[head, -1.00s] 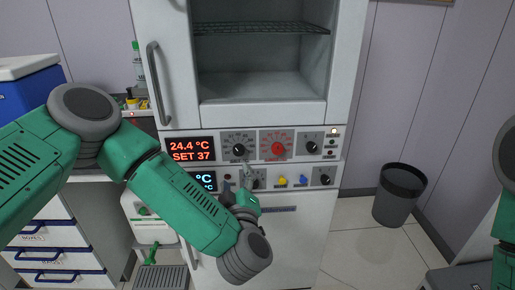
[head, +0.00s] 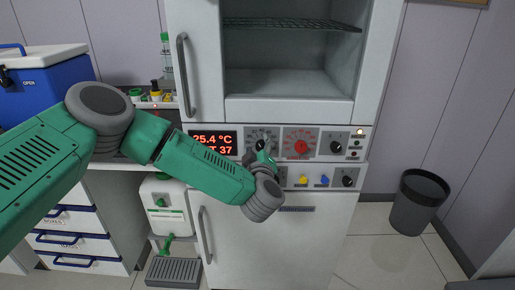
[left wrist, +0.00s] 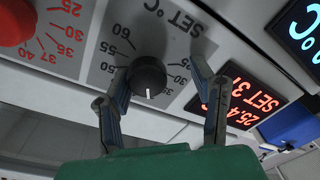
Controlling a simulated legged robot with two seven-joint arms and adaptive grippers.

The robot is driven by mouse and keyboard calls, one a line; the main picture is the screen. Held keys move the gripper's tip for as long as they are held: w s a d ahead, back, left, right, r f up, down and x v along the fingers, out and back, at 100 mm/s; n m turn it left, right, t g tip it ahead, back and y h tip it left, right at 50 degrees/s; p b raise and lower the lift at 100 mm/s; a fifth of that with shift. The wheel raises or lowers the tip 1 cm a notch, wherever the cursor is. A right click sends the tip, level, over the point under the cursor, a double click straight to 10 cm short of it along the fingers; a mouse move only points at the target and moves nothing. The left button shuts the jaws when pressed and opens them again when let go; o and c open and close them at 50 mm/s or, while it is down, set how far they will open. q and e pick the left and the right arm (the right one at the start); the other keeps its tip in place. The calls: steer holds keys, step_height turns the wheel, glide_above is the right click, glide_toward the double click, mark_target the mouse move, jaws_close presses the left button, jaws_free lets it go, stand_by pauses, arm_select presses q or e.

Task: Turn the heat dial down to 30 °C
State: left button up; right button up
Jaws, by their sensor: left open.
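The black heat dial (left wrist: 148,76) sits on a grey plate marked SET °C in the left wrist view. Its white pointer line faces the bottom of that picture. In the head view the dial (head: 262,134) is partly covered by my gripper. My left gripper (left wrist: 158,68) is open, its two fingers on either side of the dial; whether they touch it I cannot tell. The gripper also shows in the head view (head: 262,156), in front of the panel. The red display (head: 213,142) reads 25.4 °C and SET 37, partly hidden by my arm.
A red dial (head: 301,147) is right of the heat dial, then another black knob (head: 336,146). Below are a yellow knob (head: 303,181), a blue knob (head: 325,181) and a black knob (head: 347,177). A bin (head: 419,200) stands right; floor beside it is clear.

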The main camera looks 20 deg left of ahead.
arm_select(q)
steer(key=shift+d+r, duration=0.1)
steer(key=shift+d, duration=0.75)
steer(key=c, duration=1.2)
steer(key=shift+o, duration=0.2)
steer(key=shift+a+n, duration=0.3)
steer(key=shift+a, duration=0.05)
steer(key=shift+d+n+b, duration=0.1)
steer(key=shift+n+b, duration=0.2)
steer(key=shift+n, duration=1.5)
steer(key=n, duration=0.1)
steer(key=n+b, duration=0.1)
steer(key=n, duration=0.1)
steer(key=shift+f+g+h+b, duration=0.2)
steer(key=shift+g+h+b, duration=0.1)
steer(key=shift+s+f+n+b, duration=0.1)
steer(key=shift+n+b, duration=0.7)
steer(key=shift+n, duration=1.2)
arm_select(e)
steer(key=shift+d+f, duration=0.25)
steer(key=shift+f, duration=0.8)
steer(key=shift+d+f, duration=0.25)
steer(key=shift+f, duration=0.75)
